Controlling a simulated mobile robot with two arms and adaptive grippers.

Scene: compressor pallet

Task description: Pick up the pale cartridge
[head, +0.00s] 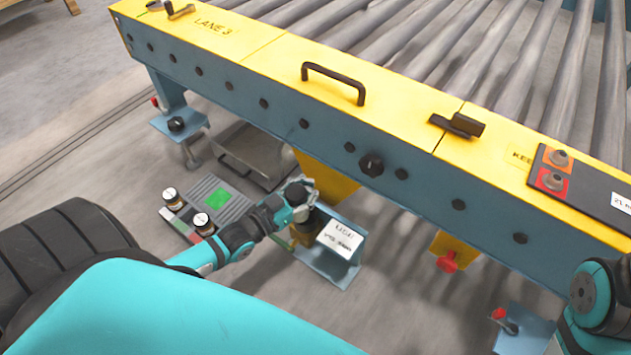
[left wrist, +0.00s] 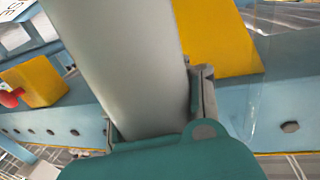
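The pale cartridge (left wrist: 125,60) shows in the left wrist view as a large, smooth, pale grey cylinder running from the top edge down to my gripper. My left gripper (left wrist: 157,110) has one finger against each side of it and appears closed on it. In the head view my left gripper (head: 304,190) is beside the conveyor's blue side, above a small blue stand with a white label plate (head: 341,238). The cartridge is mostly hidden there by the gripper. My right arm shows at the right edge of the head view, but its gripper is out of the picture.
The conveyor frame (head: 262,102) with its yellow top and black handle (head: 333,80) stands close beyond the left gripper. A red knob (head: 447,262) sticks out at right.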

